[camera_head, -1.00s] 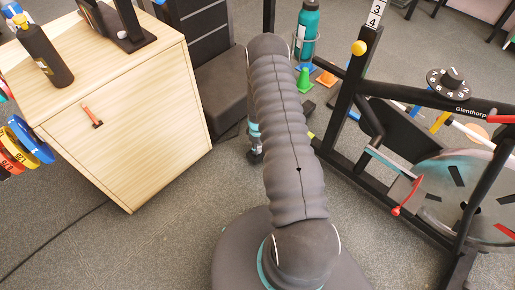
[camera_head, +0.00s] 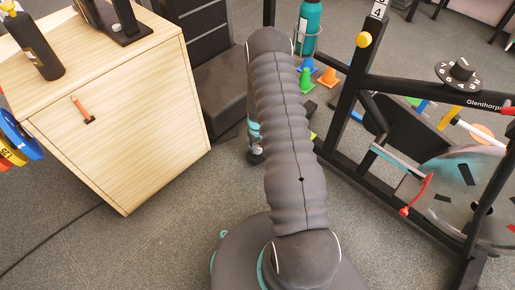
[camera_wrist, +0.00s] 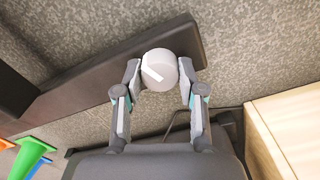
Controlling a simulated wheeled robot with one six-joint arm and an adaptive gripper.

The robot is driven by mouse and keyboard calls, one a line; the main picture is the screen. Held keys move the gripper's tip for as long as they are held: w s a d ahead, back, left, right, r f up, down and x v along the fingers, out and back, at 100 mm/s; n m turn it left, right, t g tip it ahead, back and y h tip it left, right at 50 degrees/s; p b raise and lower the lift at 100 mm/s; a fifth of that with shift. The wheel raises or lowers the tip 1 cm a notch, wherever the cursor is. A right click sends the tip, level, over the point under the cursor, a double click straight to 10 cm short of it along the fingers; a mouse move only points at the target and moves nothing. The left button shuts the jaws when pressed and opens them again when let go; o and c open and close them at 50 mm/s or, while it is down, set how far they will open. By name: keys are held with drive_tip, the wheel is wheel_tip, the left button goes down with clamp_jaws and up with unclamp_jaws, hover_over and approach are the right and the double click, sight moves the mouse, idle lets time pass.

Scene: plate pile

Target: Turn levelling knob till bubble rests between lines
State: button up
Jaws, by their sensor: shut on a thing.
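The knob is at the edge of a dark flat bar or pad (camera_wrist: 110,72). In the head view my own arm hides the knob and my gripper. No bubble or level lines can be made out in either view.
A wooden cabinet (camera_head: 140,130) stands at left with a dark bottle (camera_head: 36,46) on top. A black frame (camera_head: 345,105) at right carries a dial (camera_head: 460,73) and a disc (camera_head: 465,195). Small cones (camera_head: 306,80) and a teal bottle (camera_head: 308,28) stand beyond my arm.

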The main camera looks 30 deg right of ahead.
sight(258, 148)
idle(0.4)
drive_tip(key=o, duration=1.2)
drive_tip(key=shift+c, duration=0.2)
wheel_tip(258, 148, up, 12)
